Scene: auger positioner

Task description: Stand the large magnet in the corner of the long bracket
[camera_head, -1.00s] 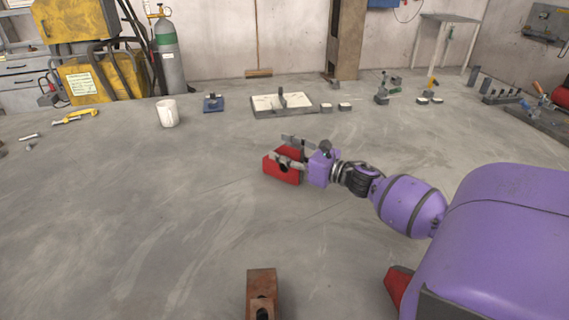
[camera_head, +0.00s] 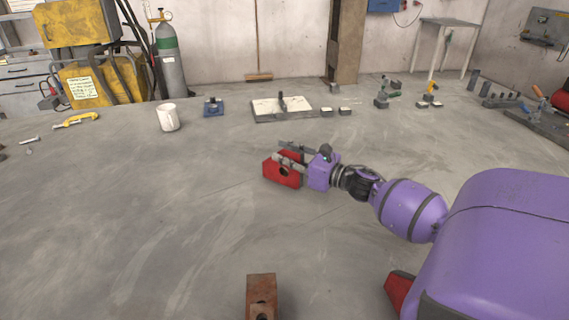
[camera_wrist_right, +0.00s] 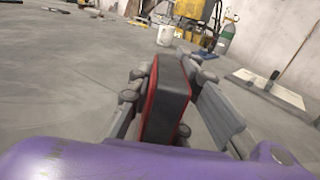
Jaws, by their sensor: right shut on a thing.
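In the right wrist view the magnet (camera_wrist_right: 166,100) shows a dark grey edge face with red rims between the fingers. A rust-brown piece with a hole (camera_head: 261,290) is at the bottom edge of the head view, partly cut off. I cannot tell whether it is the long bracket. My left gripper is not in view.
A white mug (camera_head: 168,118), a blue block (camera_head: 213,108) and a white-topped plate (camera_head: 268,108) stand farther back. A yellow clamp (camera_head: 77,120) lies at the left, and several small fixtures stand at the back right. The table left of the magnet is clear.

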